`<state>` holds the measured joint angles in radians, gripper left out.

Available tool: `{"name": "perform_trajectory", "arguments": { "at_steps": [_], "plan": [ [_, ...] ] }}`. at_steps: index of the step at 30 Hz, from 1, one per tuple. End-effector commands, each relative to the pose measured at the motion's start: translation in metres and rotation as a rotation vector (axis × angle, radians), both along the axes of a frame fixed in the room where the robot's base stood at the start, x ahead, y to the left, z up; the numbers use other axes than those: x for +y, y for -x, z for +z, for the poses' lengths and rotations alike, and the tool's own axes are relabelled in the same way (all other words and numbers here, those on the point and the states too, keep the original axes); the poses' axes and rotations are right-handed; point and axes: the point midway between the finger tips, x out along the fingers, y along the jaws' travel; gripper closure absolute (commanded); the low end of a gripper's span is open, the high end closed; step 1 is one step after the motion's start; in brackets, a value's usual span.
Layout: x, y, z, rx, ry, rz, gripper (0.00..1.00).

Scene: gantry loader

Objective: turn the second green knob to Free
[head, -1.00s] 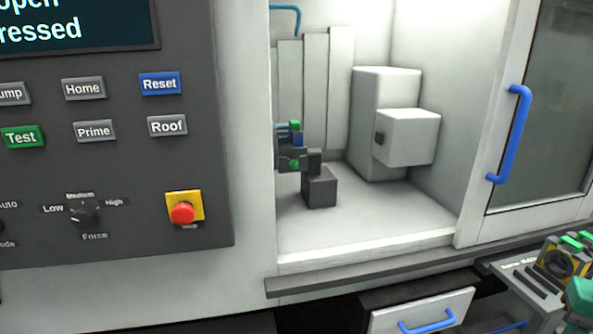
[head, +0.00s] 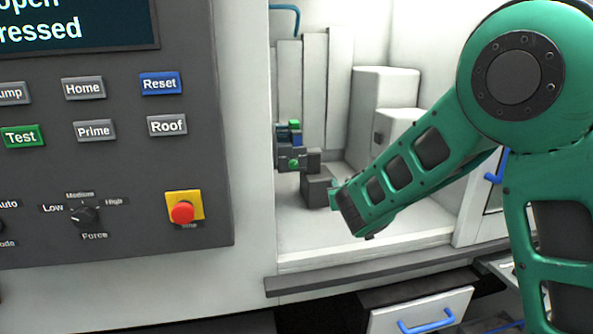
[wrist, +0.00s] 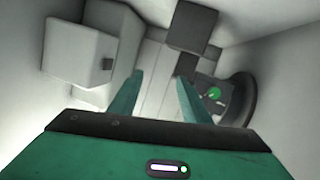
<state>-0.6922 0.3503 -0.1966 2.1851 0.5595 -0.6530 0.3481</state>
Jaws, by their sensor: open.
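In the head view a small green knob (head: 293,163) sits on the front of a dark fixture (head: 288,150) inside the open machine bay. Another green part (head: 295,126) shows higher on it, beside a blue part; I cannot tell if it is a knob. The wrist view shows one round green knob (wrist: 214,93), just right of my right finger. I cannot tell which knob is the second one, and no Free mark is readable. My gripper (wrist: 158,80) is open and empty, apart from the knob. In the head view its fingers are mostly hidden.
A dark block (head: 318,189) stands on the bay floor near my gripper. White boxes (head: 385,105) stand behind my arm. A control panel (head: 120,215) with an emergency stop (head: 182,212) is on the left. The door's blue handle (head: 495,168) is partly covered.

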Motion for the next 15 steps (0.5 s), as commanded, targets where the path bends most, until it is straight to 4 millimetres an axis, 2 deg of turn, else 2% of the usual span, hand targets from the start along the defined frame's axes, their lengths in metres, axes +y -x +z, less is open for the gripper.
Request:
{"name": "perform_trajectory", "arguments": {
  "at_steps": [1, 3, 6, 9, 11, 15],
  "plan": [
    [0.036, 0.0, -0.002, -0.043, 0.003, 0.061, 0.57],
    [0.073, 0.002, 0.001, -0.1, 0.003, 0.129, 0.57],
    [0.109, 0.006, 0.004, -0.158, -0.003, 0.196, 0.57],
    [0.125, 0.008, 0.005, -0.182, -0.006, 0.227, 0.57],
    [0.129, 0.005, 0.006, -0.19, -0.007, 0.232, 0.57],
    [0.132, -0.011, 0.006, -0.191, -0.008, 0.231, 0.57]
  ]
}}
